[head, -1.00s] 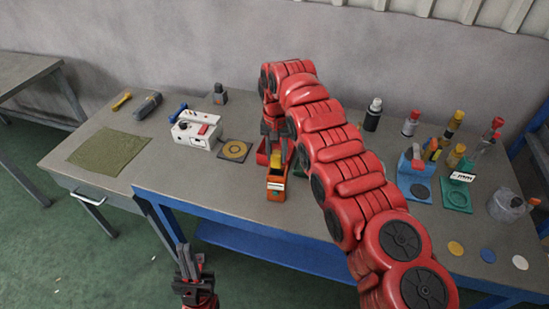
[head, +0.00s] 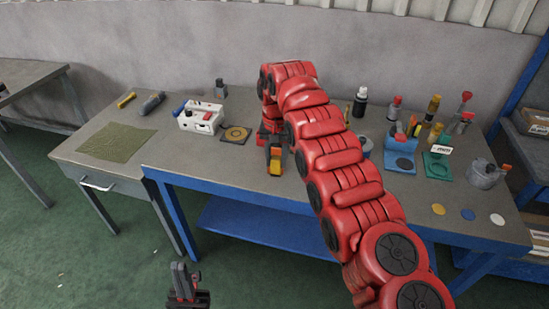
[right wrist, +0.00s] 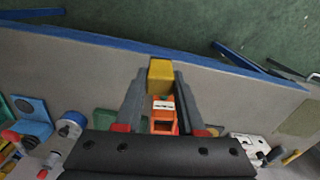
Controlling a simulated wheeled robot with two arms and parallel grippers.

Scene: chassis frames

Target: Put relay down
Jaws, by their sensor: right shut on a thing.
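The relay appears to be the small orange piece with a yellow end block (head: 275,168) and a white label. My right gripper (head: 274,157) is shut on it at the front middle of the workbench (head: 225,165). In the right wrist view, the yellow block (right wrist: 161,75) lies at the fingertips and the orange labelled body (right wrist: 163,115) between the fingers. My arm hides part of it in the head view. I cannot tell whether it touches the bench. My left gripper (head: 184,282) hangs empty in front of the bench; its finger gap is unclear.
A white box with a red part (head: 200,117) and a dark pad with a yellow ring (head: 235,134) stand left of the relay. A green mat (head: 117,142) lies further left. Blue (head: 401,158) and green (head: 438,165) holders and several bottles stand at right.

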